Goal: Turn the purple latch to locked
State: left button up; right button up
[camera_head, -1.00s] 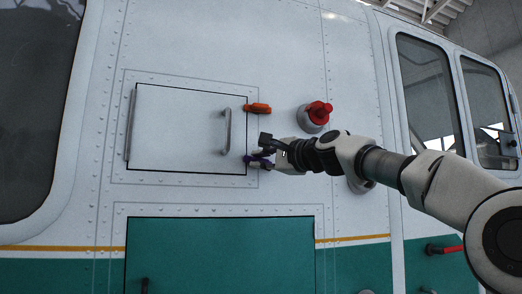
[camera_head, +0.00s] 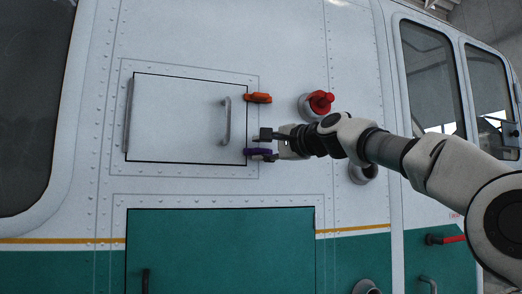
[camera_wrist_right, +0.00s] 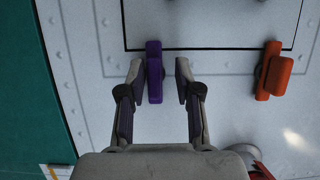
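The purple latch (camera_head: 258,152) sits at the lower right edge of the white hatch door (camera_head: 180,118), lying level across the door's edge. My right gripper (camera_head: 268,146) is at the latch, its fingers above and below it. In the right wrist view, the purple latch (camera_wrist_right: 154,72) stands between the two open fingers of the right gripper (camera_wrist_right: 157,72). It is close to the left finger, with a clear gap to the right finger. Whether the left finger touches it I cannot tell. My left gripper is not in view.
An orange latch (camera_head: 257,98) sits above the purple one on the same door edge; it also shows in the wrist view (camera_wrist_right: 273,72). A grey handle (camera_head: 227,121) stands out from the door. A red-capped fitting (camera_head: 320,102) is close above my right arm.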

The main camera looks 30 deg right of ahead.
jog(key=shift+w+d+f, duration=0.2)
jog(key=shift+f, duration=0.05)
jog(key=shift+a, duration=0.1)
jog(key=shift+s, duration=0.1)
